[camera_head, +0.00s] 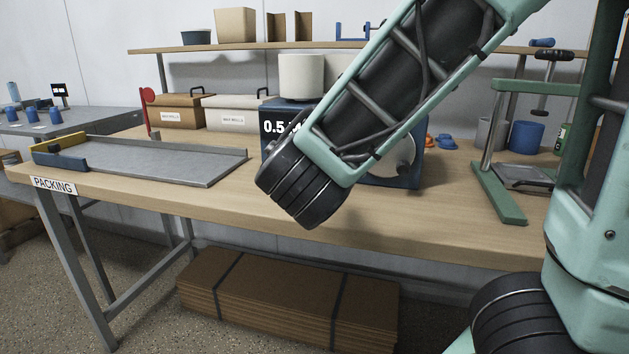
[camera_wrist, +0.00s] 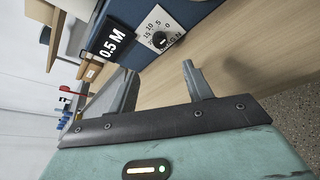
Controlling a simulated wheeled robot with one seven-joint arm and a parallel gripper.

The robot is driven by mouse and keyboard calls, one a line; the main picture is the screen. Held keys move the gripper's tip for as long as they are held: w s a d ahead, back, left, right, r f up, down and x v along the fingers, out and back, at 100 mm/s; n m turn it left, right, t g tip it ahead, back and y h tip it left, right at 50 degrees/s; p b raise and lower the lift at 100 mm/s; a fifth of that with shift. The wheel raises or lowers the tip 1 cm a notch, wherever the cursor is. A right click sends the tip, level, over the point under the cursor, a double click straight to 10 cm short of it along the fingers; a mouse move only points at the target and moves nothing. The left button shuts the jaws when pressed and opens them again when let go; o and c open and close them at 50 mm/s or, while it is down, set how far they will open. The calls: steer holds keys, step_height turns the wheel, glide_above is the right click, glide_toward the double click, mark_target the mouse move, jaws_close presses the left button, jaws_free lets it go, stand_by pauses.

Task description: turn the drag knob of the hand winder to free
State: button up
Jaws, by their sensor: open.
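The hand winder is a blue box (camera_head: 419,160) on the bench, largely hidden behind my arm in the head view. The wrist view shows its blue front (camera_wrist: 190,12) with a black "0.5 M" panel (camera_wrist: 112,42). Beside the panel is a small dark knob (camera_wrist: 159,40) on a pale dial with numbers including 15, 10, 5 and 0. Its exact setting is too small to read. My gripper (camera_wrist: 160,80) is open and empty, its two fingers apart and short of the knob, not touching it. The head view does not show the gripper.
A grey tray (camera_head: 170,163) lies left on the bench. Behind it stand brown and white boxes (camera_head: 232,113). A green press stand (camera_head: 500,195) and a blue cup (camera_head: 527,137) stand at right. A shelf (camera_head: 230,46) runs above. The bench front between tray and stand is clear.

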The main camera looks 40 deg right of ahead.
steer(key=shift+v, duration=1.1)
